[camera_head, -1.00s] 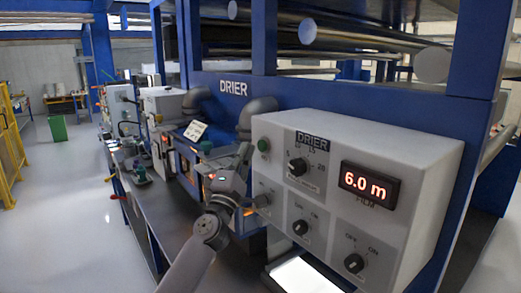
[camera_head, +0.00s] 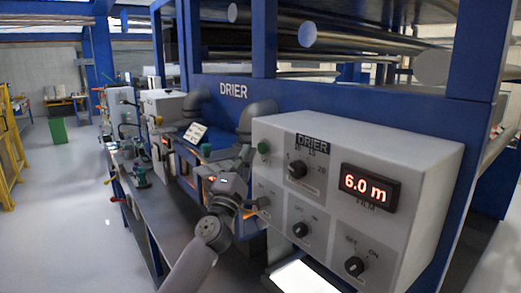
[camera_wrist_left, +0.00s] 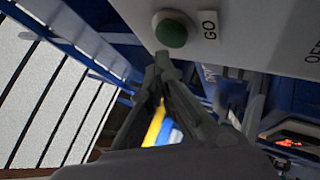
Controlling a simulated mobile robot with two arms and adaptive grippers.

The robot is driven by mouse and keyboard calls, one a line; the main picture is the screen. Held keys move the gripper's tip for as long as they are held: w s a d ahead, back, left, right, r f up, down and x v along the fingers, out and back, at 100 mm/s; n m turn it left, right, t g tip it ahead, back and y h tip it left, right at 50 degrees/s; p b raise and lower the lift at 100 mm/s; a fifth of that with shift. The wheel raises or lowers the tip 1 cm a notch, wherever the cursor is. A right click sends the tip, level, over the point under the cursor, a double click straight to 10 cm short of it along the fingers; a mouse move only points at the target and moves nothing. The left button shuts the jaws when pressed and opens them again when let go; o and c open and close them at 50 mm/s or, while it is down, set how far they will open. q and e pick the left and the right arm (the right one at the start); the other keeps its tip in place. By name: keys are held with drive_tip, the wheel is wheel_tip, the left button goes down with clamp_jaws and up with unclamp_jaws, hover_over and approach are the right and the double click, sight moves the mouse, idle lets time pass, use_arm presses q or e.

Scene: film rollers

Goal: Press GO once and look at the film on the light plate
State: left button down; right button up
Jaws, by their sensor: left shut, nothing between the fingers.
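The GO button (camera_head: 263,147) is a round green button at the upper left of the grey DRIER panel (camera_head: 415,170). In the left wrist view the green button (camera_wrist_left: 171,33) sits beside its GO label. My left gripper (camera_wrist_left: 163,60) is shut and empty, its fingertips just below the button in that picture; I cannot tell whether they touch it. In the head view the left gripper (camera_head: 245,154) is just left of the button. The light plate (camera_head: 303,277) glows white under the panel, partly cut off by the frame; no film is discernible on it. My right gripper is out of view.
A red display (camera_head: 369,187) reads 6.0 m. A large dial (camera_head: 298,169) and smaller knobs (camera_head: 300,229) (camera_head: 354,266) stick out of the panel. Blue machine frame and pipes stand behind. A dark bench (camera_head: 170,220) runs away leftward; the floor (camera_head: 65,220) left of it is open.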

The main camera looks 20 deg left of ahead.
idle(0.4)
use_arm(q)
drive_tip(key=shift+w, duration=0.1)
drive_tip(key=shift+w+d, duration=0.25)
drive_tip(key=shift+w, duration=0.05)
drive_tip(key=shift+w+d, duration=0.2)
drive_tip(key=shift+w, duration=0.2)
idle(0.8)
drive_tip(key=shift+s, duration=0.15)
drive_tip(key=shift+s+a+p, duration=0.4)
drive_tip(key=shift+s+p, duration=0.15)
drive_tip(key=shift+s, duration=0.1)
